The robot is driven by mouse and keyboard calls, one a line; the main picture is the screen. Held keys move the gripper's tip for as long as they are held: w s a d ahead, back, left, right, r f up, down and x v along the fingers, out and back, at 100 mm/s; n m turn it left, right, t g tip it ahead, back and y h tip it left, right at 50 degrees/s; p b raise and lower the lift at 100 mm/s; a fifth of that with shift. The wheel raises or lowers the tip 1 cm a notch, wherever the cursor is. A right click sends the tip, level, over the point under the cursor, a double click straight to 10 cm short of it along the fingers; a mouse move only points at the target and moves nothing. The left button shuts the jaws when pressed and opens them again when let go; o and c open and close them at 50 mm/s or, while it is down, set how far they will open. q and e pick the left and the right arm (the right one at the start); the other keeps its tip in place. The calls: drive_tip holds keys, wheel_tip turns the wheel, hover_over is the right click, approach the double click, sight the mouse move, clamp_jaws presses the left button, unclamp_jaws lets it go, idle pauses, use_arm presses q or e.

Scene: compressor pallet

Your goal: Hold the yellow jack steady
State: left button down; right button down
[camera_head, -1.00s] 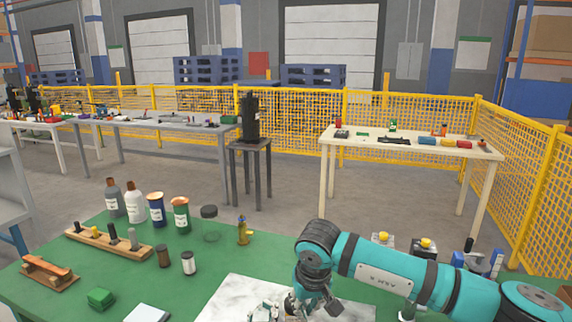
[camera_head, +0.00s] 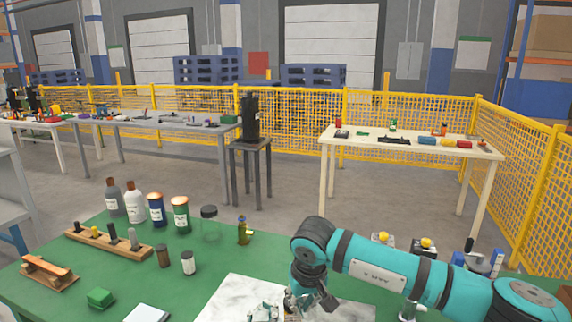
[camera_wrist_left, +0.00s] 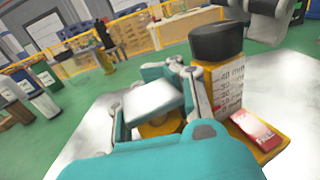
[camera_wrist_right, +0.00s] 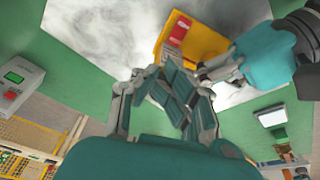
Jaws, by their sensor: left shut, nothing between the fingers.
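The yellow jack (camera_wrist_left: 216,88) stands upright in the left wrist view, with a black round top, a millimetre scale on its side and a red-and-white label at its base. Its yellow body (camera_wrist_right: 196,38) also shows at the top of the right wrist view. My left gripper (camera_wrist_left: 168,108) is shut and empty, close beside the jack; I cannot tell whether it touches. My right gripper (camera_wrist_right: 178,95) is close to the jack's labelled side, its fingers near together; whether they are shut is unclear. In the head view the jack is mostly hidden behind my grippers at the bottom edge.
The green table (camera_head: 130,272) carries a pale marbled plate (camera_head: 228,298). Bottles (camera_head: 135,202), a wooden block with pegs (camera_head: 108,243), a small brass valve (camera_head: 243,231) and a green block (camera_head: 100,298) stand to the left.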

use_arm(q)
drive_tip(key=shift+s+d+f, duration=0.1)
use_arm(e)
drive_tip(key=shift+s+a, duration=0.15)
drive_tip(key=shift+a, duration=0.1)
idle(0.3)
use_arm(q)
drive_tip(key=shift+d, duration=0.1)
use_arm(e)
drive_tip(key=shift+a, duration=0.8)
drive_tip(key=shift+s, duration=0.1)
use_arm(q)
drive_tip(key=shift+f, duration=0.1)
drive_tip(key=shift+a, duration=0.2)
use_arm(e)
wheel_tip(320, 180, up, 6)
drive_tip(key=shift+s, duration=0.4)
idle(0.4)
